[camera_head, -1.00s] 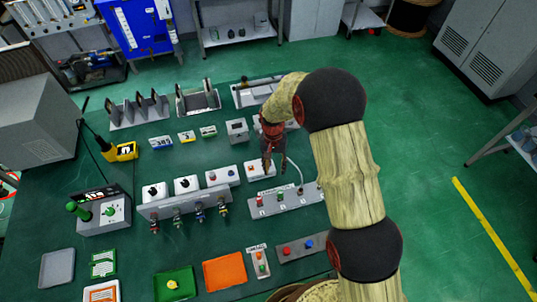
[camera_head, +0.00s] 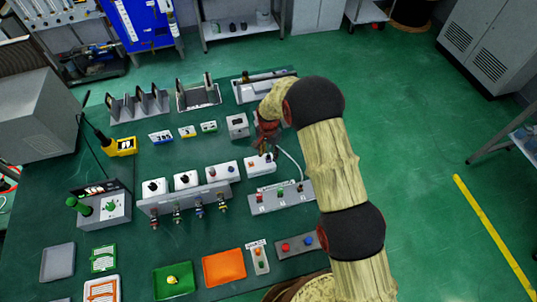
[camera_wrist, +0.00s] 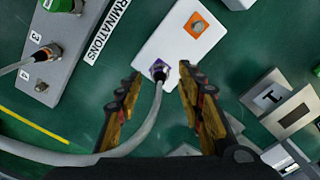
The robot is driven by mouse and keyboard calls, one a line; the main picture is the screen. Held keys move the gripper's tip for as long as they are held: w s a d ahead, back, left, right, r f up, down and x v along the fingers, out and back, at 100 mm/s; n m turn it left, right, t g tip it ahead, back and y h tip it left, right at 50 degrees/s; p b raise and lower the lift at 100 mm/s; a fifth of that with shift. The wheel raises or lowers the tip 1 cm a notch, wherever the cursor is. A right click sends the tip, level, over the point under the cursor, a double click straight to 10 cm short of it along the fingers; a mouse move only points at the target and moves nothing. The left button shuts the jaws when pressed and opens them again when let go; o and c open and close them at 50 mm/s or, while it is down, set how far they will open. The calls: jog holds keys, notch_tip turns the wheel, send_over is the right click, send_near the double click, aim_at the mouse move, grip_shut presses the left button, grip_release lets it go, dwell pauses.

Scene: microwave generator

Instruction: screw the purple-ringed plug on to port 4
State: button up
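The purple-ringed plug (camera_wrist: 160,70) stands on the lower end of a white box (camera_wrist: 186,30) with an orange-framed round part. A grey cable (camera_wrist: 146,130) runs from the plug. My gripper (camera_wrist: 160,76) is open, with one finger on each side of the plug and gaps to both. In the head view my gripper (camera_head: 266,146) is over the far side of the white box (camera_head: 259,166). Port 4 (camera_wrist: 41,87) is a bare metal connector on the grey terminations panel (camera_wrist: 75,60). Beside it, port 3 (camera_wrist: 51,50) has a cabled connector on it.
The terminations panel (camera_head: 283,200) lies in front of the white box, with a cable (camera_head: 294,160) arching between them. A row of white boxes (camera_head: 187,180) stands to the left. Small grey switch boxes (camera_wrist: 292,116) stand right of my fingers in the wrist view.

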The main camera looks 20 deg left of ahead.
jog(key=shift+f, duration=0.55)
jog(key=c, duration=0.4)
grip_shut()
